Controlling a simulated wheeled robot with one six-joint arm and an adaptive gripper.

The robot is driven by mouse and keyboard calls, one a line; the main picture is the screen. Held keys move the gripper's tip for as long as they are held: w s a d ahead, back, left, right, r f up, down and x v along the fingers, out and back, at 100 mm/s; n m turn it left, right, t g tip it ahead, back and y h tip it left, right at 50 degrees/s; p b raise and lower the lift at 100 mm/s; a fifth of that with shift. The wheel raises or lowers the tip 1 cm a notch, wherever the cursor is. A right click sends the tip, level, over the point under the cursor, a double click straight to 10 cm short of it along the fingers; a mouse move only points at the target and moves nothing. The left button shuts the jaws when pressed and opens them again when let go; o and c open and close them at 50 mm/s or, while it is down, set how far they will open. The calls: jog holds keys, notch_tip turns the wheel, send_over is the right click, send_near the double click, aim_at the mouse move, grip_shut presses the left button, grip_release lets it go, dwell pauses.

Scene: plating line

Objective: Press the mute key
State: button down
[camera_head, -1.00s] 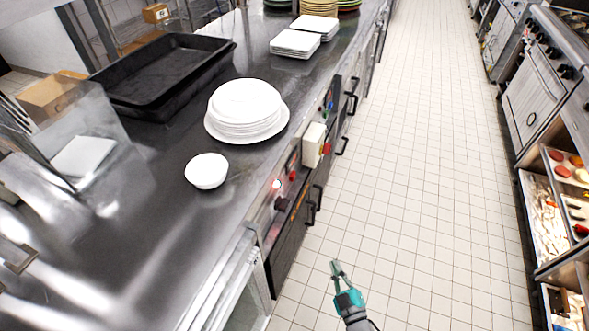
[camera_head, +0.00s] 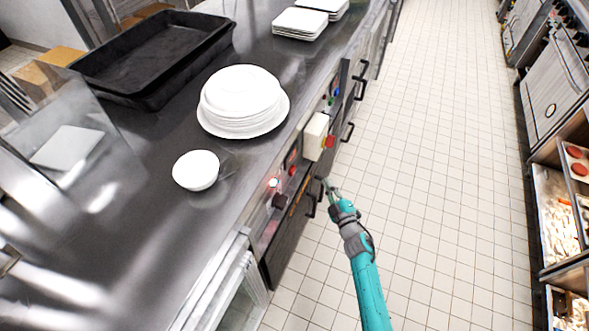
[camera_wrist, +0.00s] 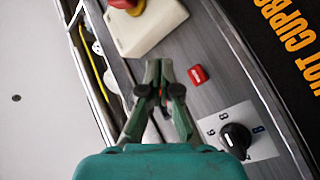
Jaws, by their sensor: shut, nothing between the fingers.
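A small red key (camera_wrist: 198,74) sits on the grey control panel (camera_wrist: 215,95) in the wrist view; it also shows in the head view (camera_head: 292,170). I cannot read a label on it, so I cannot tell for sure that it is the mute key. My gripper (camera_wrist: 160,65) is shut and empty, its fingertips just left of the red key in the wrist view, apparently apart from it. In the head view my gripper (camera_head: 327,183) is right of the panel, in front of the counter's side. My fingers hide part of the panel, with a bit of red between them.
A beige box (camera_wrist: 145,28) with a red stop button (camera_wrist: 131,5) juts out near my fingertips. A black numbered dial (camera_wrist: 236,138) lies on the panel's other side. Dark handles project from the counter front. Plates (camera_head: 240,105) and a bowl (camera_head: 196,170) stand above. The tiled aisle is clear.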

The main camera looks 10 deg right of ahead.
jog(key=shift+a, duration=0.1)
jog(key=w+a, duration=0.5)
jog(key=a, duration=0.2)
dwell(0.5)
jog(key=shift+w, duration=0.1)
dwell(1.3)
jog(key=shift+w+a, duration=0.2)
jog(key=shift+a, duration=0.15)
jog(key=shift+w+a, duration=0.35)
jog(key=shift+a, duration=0.05)
dwell(1.0)
jog(key=shift+s, duration=0.1)
jog(key=shift+s+d, duration=0.5)
jog(key=shift+d, duration=0.25)
jog(key=shift+s+d, duration=0.75)
jog(key=shift+d, duration=0.3)
jog(key=shift+s+d, duration=0.75)
jog(key=shift+d, duration=0.25)
